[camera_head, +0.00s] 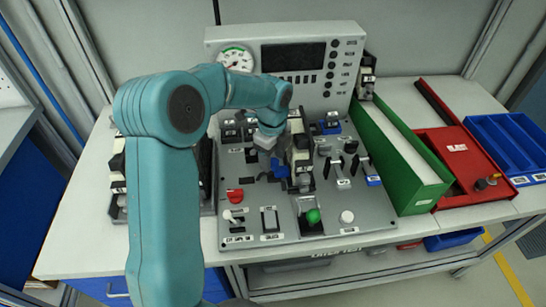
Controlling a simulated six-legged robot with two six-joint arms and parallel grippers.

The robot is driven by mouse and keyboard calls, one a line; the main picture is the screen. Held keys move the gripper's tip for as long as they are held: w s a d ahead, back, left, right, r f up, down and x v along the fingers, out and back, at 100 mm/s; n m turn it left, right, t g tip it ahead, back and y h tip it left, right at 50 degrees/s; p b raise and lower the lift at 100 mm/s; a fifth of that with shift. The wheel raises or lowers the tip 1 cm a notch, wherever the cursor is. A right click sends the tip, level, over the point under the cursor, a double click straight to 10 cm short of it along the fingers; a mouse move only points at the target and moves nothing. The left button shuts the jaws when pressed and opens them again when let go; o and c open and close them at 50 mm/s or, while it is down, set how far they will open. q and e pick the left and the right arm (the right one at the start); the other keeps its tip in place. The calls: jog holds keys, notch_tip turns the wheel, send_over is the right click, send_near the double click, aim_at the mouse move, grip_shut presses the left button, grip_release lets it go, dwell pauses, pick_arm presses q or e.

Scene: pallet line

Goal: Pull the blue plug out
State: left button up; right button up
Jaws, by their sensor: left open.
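My teal left arm reaches over the grey control panel (250,216). My left gripper (302,176) is open, low over the middle of the panel. A blue part (279,169), which may be the blue plug, shows just left of the gripper, partly hidden by it. I cannot tell whether they touch. Another blue piece (331,127) sits farther back on the panel, to the right of the gripper. My right gripper is not in view.
A gauge (235,59) and dark screen (293,57) stand behind the panel. Levers (340,182), a red knob (235,196) and a green button (313,215) surround the gripper. A green box (428,198), red tray (470,190) and blue bin (510,143) stand to the right.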

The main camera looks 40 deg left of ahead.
pick_arm(q)
jog(key=shift+w+d+f, duration=0.1)
jog(key=shift+w+f, duration=0.15)
jog(key=shift+f, duration=0.2)
jog(key=shift+s+r, duration=0.1)
jog(key=shift+s, duration=0.05)
jog(key=c, duration=0.3)
grip_shut()
jog(key=shift+s+a, duration=1)
jog(key=shift+s, duration=0.15)
jog(key=shift+o, duration=0.9)
grip_release()
jog(key=shift+o, duration=0.6)
